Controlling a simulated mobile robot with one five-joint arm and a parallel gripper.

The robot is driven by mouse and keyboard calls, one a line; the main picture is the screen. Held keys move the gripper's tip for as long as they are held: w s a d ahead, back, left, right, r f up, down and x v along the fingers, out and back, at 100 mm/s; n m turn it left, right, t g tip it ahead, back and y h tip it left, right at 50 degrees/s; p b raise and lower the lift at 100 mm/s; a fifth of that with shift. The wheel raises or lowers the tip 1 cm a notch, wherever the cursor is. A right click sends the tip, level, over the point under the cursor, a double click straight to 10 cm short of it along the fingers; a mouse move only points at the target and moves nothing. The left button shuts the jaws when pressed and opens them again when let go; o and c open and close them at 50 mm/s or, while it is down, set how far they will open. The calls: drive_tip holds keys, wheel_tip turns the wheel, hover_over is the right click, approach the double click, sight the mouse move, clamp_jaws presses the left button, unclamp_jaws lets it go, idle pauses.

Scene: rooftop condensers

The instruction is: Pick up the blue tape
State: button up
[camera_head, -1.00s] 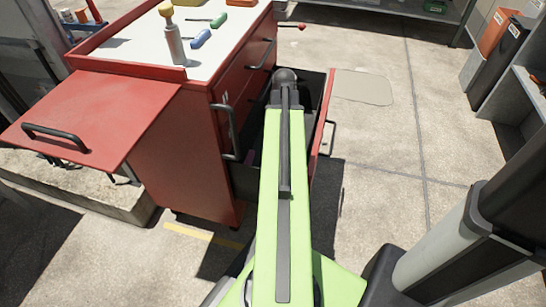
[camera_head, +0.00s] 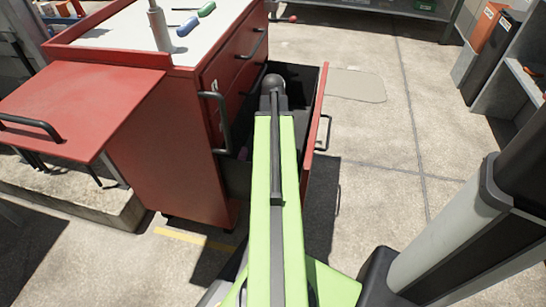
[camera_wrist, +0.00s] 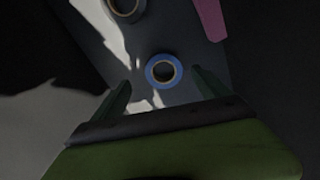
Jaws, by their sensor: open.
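In the wrist view the blue tape (camera_wrist: 163,86) is a small roll with a yellowish inner ring. It lies flat on the grey drawer floor, near the middle of the picture. My gripper (camera_wrist: 162,92) is open and empty, with one finger on each side of the roll's place in the picture. The roll shows just beyond the fingertips; how high the fingers are above it I cannot tell. In the head view my arm reaches into the open drawer (camera_head: 318,105) of the red cabinet, and it hides the gripper and the tape.
A dark roll (camera_wrist: 124,8) with a yellowish core lies beyond the blue tape. A pink thing (camera_wrist: 209,18) lies at upper right. The red cabinet (camera_head: 165,150) stands left of my arm, with tools on top.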

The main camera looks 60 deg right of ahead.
drive_tip(key=f+b, duration=0.5)
drive_tip(key=shift+w+d+f, duration=0.2)
drive_tip(key=shift+w, duration=0.15)
drive_tip(key=shift+r, duration=0.2)
drive_tip(key=c, duration=1.5)
drive_tip(key=shift+o, duration=0.2)
wheel_tip(320, 180, up, 7)
drive_tip(key=p, duration=0.7)
drive_tip(key=shift+r, duration=0.2)
drive_tip(key=w+d, duration=0.1)
drive_tip(key=d, duration=0.5)
drive_tip(key=w+d, duration=0.1)
drive_tip(key=d, duration=0.4)
drive_tip(key=w+d, duration=0.1)
drive_tip(key=d, duration=0.5)
drive_tip(key=shift+w+d+f, duration=0.15)
drive_tip(key=shift+w+d, duration=0.2)
